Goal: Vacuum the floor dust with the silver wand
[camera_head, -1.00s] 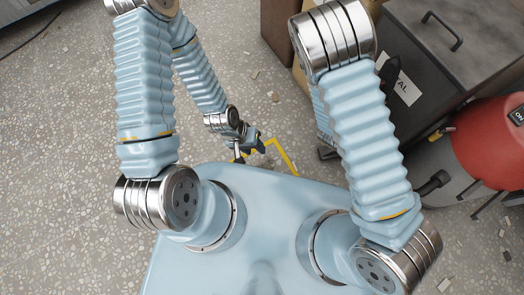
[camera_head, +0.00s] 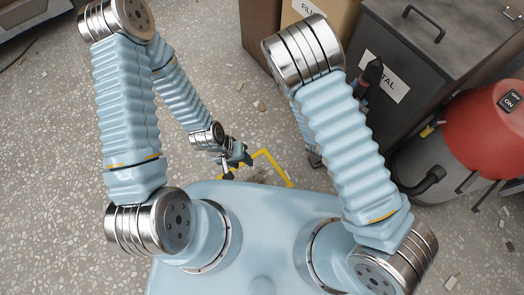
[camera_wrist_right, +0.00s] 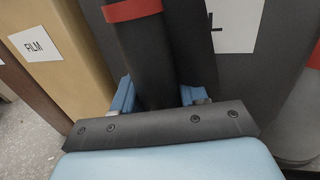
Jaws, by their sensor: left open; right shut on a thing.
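In the right wrist view my right gripper (camera_wrist_right: 158,98) is shut around a dark tube with a red band (camera_wrist_right: 145,55), which looks like the wand's grip. In the head view a black handle with a red band (camera_head: 371,75) rises behind my right arm, in front of the metal bin. No silver length of the wand can be made out. My right arm hides my right gripper in the head view. My left gripper (camera_head: 238,160) is open and empty, low over the floor beside a yellow floor outline (camera_head: 270,155). Grey-brown bits, perhaps dust, lie within the outline (camera_head: 262,174).
A red vacuum canister (camera_head: 475,125) with an ON/OFF switch and black hose fitting stands at the right. A dark lidded bin (camera_head: 420,90) labelled "TAL" in part and a tan "FILM" bin (camera_wrist_right: 72,70) stand behind. Pale scraps litter the speckled floor, which is open at the left.

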